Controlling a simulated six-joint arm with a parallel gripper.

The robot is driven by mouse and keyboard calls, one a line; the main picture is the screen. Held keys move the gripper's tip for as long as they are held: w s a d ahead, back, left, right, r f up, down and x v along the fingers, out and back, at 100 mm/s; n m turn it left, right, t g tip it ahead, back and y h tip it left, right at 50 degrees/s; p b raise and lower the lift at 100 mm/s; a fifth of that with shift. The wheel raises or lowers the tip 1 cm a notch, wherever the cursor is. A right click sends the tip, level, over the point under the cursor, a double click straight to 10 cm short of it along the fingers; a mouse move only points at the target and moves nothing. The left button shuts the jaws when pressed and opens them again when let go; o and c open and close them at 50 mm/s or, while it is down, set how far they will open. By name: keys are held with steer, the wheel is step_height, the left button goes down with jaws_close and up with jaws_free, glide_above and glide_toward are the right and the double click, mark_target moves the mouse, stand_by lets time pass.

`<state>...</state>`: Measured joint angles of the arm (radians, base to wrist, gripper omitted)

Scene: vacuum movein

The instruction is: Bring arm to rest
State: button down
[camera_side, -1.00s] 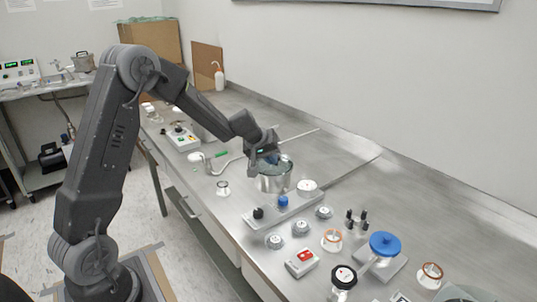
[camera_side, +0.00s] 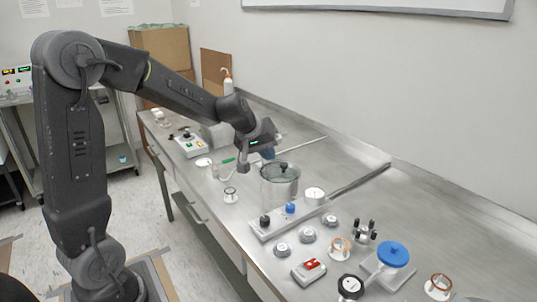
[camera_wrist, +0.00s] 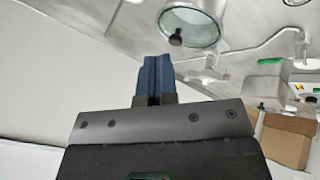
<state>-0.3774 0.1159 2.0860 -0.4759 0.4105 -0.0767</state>
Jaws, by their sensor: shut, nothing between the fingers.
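The glass vessel (camera_side: 279,190) stands upright on the bench with a lid and a dark knob on top. Its round lid also shows beyond the fingers in the wrist view (camera_wrist: 192,22).
A box with black and blue knobs (camera_side: 285,219) stands in front of the vessel. Several small fittings and a blue-capped part (camera_side: 393,254) fill the near bench. A control box (camera_side: 190,145) and a wash bottle (camera_side: 227,82) are farther back.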

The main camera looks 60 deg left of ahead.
steer(key=s+d+r+m, duration=0.1)
steer(key=s+d+m, duration=0.2)
steer(key=s, duration=0.5)
steer(key=s+d+r+m, duration=0.2)
steer(key=s+d+m, duration=0.1)
steer(key=s+d, duration=0.3)
steer(key=s+d+r+m+g, duration=0.1)
steer(key=s+d+m, duration=0.2)
steer(key=s, duration=0.6)
steer(key=shift+s+d+r+m, duration=0.3)
steer(key=shift+s+d+r, duration=0.1)
steer(key=shift+d, duration=0.75)
